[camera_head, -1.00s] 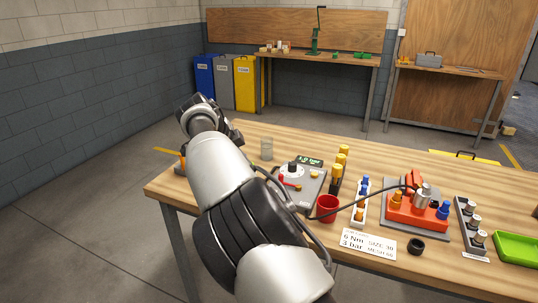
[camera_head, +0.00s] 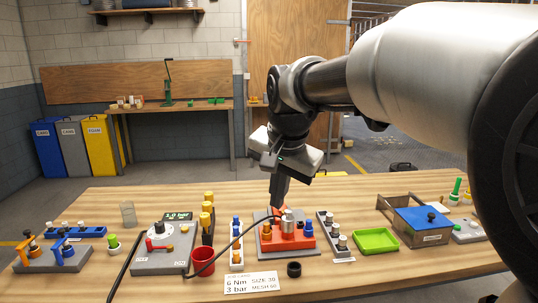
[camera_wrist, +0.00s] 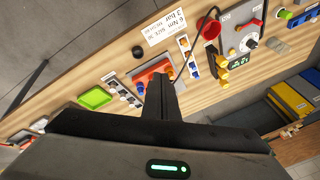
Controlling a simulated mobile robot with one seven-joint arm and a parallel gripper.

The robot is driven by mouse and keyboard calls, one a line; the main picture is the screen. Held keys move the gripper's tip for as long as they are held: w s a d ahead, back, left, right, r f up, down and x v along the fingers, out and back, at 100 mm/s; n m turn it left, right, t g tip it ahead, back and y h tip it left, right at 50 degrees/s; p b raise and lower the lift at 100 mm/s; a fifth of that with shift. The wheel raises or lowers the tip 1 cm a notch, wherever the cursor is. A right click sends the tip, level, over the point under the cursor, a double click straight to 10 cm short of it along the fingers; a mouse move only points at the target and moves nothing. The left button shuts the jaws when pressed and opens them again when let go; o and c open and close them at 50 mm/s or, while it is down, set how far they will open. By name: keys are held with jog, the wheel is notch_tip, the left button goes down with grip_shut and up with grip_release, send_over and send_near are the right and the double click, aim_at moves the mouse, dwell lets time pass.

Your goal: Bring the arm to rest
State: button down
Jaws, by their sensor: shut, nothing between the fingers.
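My arm comes in from the right edge and bends down at the wrist. In the wrist view my gripper (camera_wrist: 160,84) is a dark, closed pair of fingers with nothing between them. Its tips overlap the picture of the red fixture (camera_wrist: 153,72); whether they touch it I cannot tell, though they look to be above it.
The table (camera_head: 330,272) holds a grey control box (camera_head: 162,262), a red cup (camera_head: 203,262), a green tray (camera_head: 376,240), a blue-topped box (camera_head: 424,222) and a printed card (camera_head: 251,284). A cable (camera_head: 125,268) runs across it. Bins (camera_head: 75,147) stand behind.

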jog(key=s+d+f+n, duration=0.2)
jog(key=s+d, duration=0.2)
jog(key=s, duration=0.4)
jog(key=s+d+f+n+t+h, duration=0.1)
jog(key=s+d+f+n, duration=0.1)
jog(key=s+d, duration=0.35)
jog(key=s+d+f+n, duration=0.2)
jog(key=s+d+f, duration=0.1)
jog(key=s, duration=0.6)
notch_tip(320, 180, up, 16)
jog(key=p, duration=1.5)
jog(key=shift+a+p, duration=0.15)
jog(key=shift+p, duration=0.2)
jog(key=shift+r, duration=0.1)
